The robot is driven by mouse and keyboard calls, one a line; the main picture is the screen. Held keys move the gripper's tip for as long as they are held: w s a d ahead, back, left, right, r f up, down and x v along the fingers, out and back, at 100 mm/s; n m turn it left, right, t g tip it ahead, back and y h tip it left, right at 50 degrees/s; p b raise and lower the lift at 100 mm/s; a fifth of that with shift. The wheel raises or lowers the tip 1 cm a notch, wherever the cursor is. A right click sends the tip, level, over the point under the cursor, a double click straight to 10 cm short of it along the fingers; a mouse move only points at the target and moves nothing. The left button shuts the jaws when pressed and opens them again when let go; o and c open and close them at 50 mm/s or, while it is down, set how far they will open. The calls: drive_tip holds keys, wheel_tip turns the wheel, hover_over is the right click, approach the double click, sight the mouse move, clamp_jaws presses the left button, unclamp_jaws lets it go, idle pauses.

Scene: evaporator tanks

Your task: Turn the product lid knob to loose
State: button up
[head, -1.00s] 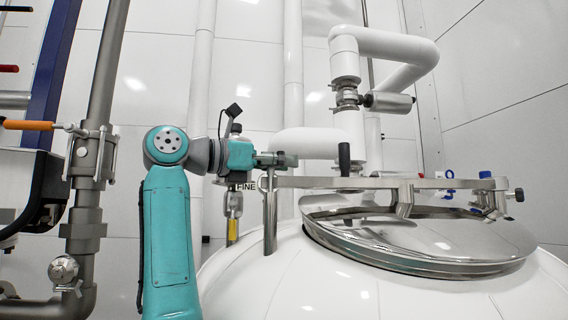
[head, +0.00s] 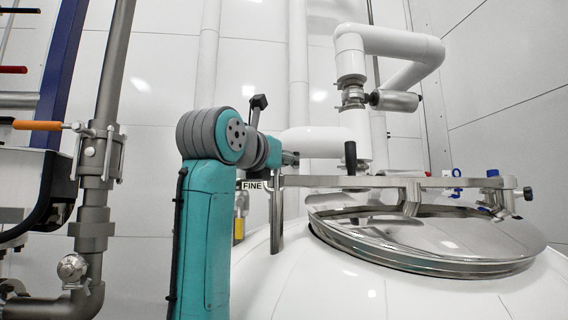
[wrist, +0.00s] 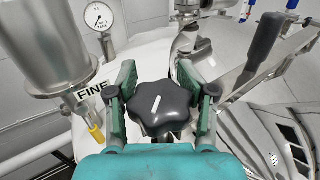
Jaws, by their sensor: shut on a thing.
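A black lobed knob (wrist: 160,107) with a white line on top, tilted a little right of upright in the picture, sits in the middle of the wrist view. My gripper (wrist: 158,92) has one teal finger on each side of the knob and is shut on it. In the head view my gripper (head: 290,158) is at the left end of the lid's steel bar, small and seen from the side. The domed steel lid (head: 430,238) lies on the white tank, to the right of my gripper.
A FINE label (head: 253,185) and a steel funnel-like vessel (wrist: 45,45) are close to my gripper's left. A black upright handle (head: 350,158) stands on the lid bar. A dial gauge (wrist: 101,21) is behind. Another dark knob (head: 528,194) is at the bar's right end.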

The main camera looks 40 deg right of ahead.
drive_tip(key=shift+a+n+t, duration=0.1)
drive_tip(key=shift+n+t, duration=0.2)
drive_tip(key=shift+t, duration=0.1)
drive_tip(key=o, duration=0.9)
drive_tip(key=shift+o, duration=0.2)
drive_tip(key=v, duration=1.2)
drive_tip(key=shift+r, duration=0.15)
